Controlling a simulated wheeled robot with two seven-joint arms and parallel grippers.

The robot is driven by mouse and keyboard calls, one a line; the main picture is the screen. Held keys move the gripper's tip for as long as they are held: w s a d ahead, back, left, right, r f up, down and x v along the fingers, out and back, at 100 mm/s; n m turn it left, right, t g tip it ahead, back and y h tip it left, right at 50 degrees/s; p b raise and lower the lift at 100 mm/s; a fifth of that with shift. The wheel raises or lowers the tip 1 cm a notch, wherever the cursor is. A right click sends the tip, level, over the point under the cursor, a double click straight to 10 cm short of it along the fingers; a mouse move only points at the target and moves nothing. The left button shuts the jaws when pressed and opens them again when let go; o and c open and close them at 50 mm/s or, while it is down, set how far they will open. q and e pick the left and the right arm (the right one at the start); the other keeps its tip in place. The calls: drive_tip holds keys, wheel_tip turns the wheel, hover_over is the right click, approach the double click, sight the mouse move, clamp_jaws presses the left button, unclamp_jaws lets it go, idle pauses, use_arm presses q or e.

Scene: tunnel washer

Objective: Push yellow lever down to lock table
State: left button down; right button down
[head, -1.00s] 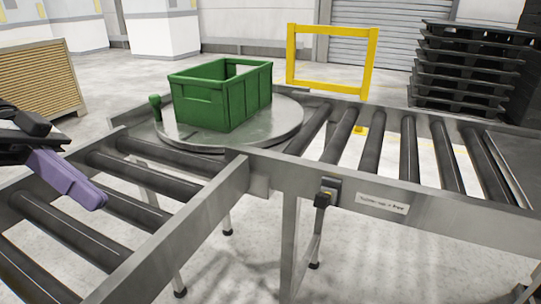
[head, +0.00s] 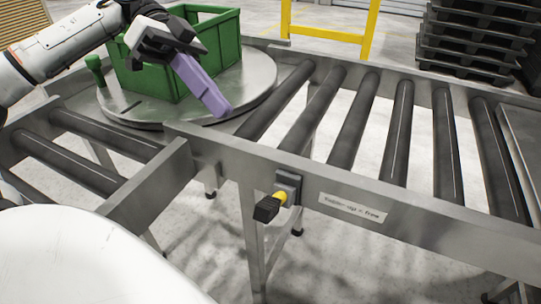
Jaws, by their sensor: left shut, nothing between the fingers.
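The yellow lever (head: 280,197) sticks out from a dark mount on the conveyor's front side rail, with a black knob (head: 266,208) on its end. It points out toward me. The round metal turntable (head: 255,85) carries a green crate (head: 150,78) and has a green knob (head: 94,66) at its left edge. My left gripper (head: 222,108) has purple fingers, shut and empty. It appears in front of the crate and turntable, above and left of the lever, clear of it. My right gripper is not in view.
Roller conveyors run right (head: 403,130) and left (head: 70,160) of the turntable, with raised metal side rails. A small label (head: 351,207) sits right of the lever; its text is blurry. A yellow frame (head: 330,35) and black pallets (head: 475,45) stand behind. The space before the lever is open.

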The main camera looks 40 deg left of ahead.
use_arm(q)
drive_tip(key=shift+d, duration=0.1)
drive_tip(key=b, duration=0.2)
approach(273, 204)
drive_tip(key=w+d, duration=0.2)
drive_tip(key=d, duration=0.1)
drive_tip(key=s+d+f+b, duration=0.1)
drive_tip(key=f+b, duration=0.1)
drive_tip(key=shift+s+d+f, duration=0.3)
drive_tip(key=shift+s+d, duration=0.05)
drive_tip(key=shift+d, duration=0.05)
